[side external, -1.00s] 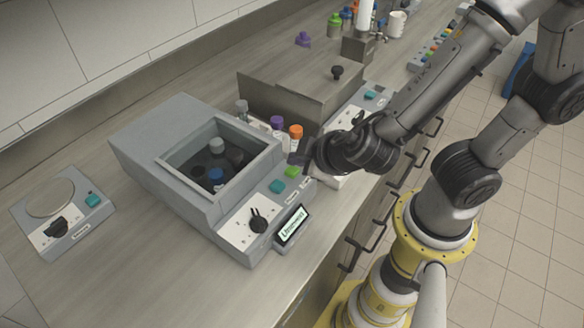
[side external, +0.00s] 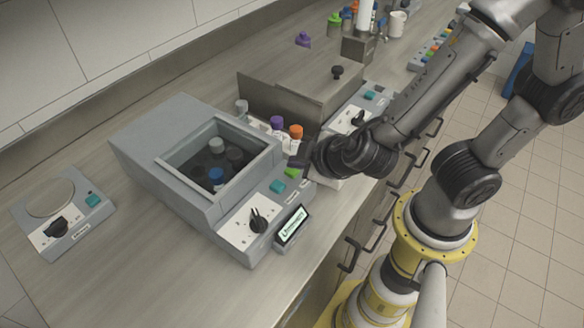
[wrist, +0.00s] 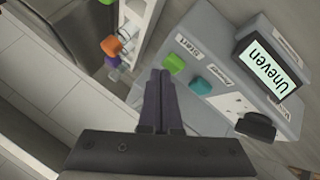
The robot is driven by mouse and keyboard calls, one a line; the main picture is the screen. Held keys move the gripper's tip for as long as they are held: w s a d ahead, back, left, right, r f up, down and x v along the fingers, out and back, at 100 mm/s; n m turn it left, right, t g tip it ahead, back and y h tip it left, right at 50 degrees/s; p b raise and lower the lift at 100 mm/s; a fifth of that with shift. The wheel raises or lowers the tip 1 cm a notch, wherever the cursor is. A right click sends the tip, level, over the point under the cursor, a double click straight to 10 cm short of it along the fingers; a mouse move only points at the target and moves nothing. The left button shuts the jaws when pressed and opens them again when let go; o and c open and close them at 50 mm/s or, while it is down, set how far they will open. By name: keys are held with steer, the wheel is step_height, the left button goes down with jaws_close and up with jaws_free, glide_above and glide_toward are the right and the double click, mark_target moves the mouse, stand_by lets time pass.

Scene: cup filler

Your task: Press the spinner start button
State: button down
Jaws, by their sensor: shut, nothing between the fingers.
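The spinner (side external: 150,150) is a grey box with an open well holding several capped tubes, including a blue-capped one (side external: 216,174) and a grey-capped one (side external: 216,145). Its green button (wrist: 173,63), labelled Start, also shows in the side view (side external: 292,172). A teal button (wrist: 200,86) sits next to it. The screen (wrist: 271,68) reads "Uneven". My gripper (wrist: 160,74) is shut and empty, its fingertips close to the green button. It shows in the side view (side external: 298,157) just above that button. I cannot tell whether the tips touch it.
A black knob (wrist: 256,126) is on the spinner panel. Orange-capped (side external: 296,132) and purple-capped (side external: 277,123) tubes stand behind the panel, close to my gripper. A large grey-brown box (side external: 300,85) stands behind. A small device (side external: 62,215) is at the left.

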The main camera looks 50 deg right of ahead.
mark_target(297, 173)
steer(key=shift+f, duration=0.5)
stand_by(0.6)
steer(key=shift+r, duration=0.9)
steer(key=shift+r, duration=2.55)
